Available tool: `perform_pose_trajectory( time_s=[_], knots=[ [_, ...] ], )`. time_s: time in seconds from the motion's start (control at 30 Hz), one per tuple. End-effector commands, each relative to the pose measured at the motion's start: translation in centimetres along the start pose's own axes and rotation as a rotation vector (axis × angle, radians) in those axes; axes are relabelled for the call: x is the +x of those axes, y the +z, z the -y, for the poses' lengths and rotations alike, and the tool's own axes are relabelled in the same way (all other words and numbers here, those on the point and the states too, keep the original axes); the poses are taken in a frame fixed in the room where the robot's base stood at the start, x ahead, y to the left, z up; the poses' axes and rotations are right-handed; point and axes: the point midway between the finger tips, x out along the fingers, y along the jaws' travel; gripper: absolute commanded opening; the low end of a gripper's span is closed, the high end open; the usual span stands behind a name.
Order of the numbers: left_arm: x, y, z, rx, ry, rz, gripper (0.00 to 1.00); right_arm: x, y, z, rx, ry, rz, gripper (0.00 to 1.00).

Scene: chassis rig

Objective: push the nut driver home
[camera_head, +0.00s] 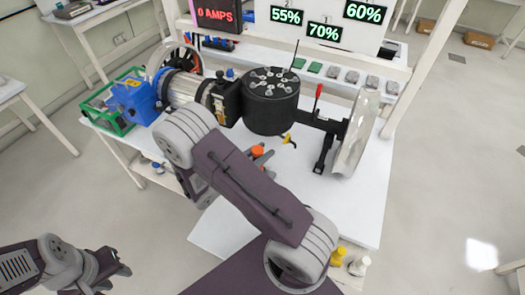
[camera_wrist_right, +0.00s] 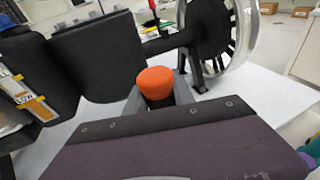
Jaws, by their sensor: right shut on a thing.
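My right gripper (camera_head: 260,156) is over the white table, in front of the black cylinder. It is shut on an orange rounded piece (camera_head: 258,151), which looks like the nut driver's handle. In the right wrist view this orange piece (camera_wrist_right: 155,83) stands between the two grey fingers. Its lower part and tip are hidden by the gripper, so I cannot tell how deep it sits. My left gripper (camera_head: 118,268) is at the lower left, away from the table, with no object seen in it.
A black cylinder (camera_head: 270,108) with a studded top stands on the white table (camera_head: 350,215), joined to a motor-like assembly (camera_head: 185,88). A wheel (camera_head: 354,135) is at the right. A green crate (camera_head: 108,112) is at the left. Yellow (camera_head: 338,256) and white knobs are at the front edge.

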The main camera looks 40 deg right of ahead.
Motion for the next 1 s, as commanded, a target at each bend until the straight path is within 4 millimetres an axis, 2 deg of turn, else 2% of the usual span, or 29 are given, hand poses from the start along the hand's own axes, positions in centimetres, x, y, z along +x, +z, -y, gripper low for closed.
perform_pose_trajectory(
  time_s=[0.47, 1.0],
  knots=[
    [-0.07, -0.02, 0.0, 0.0, 0.0, 0.0, 0.36, -0.02, 0.13, 0.0, 0.001, 0.0, 0.001, 0.0],
    [0.5, 0.04, 0.01, 0.0, 0.0, 0.0, 0.36, 0.11, -0.59, 0.0, 0.0, 0.0, 0.001, 0.0]
  ],
)
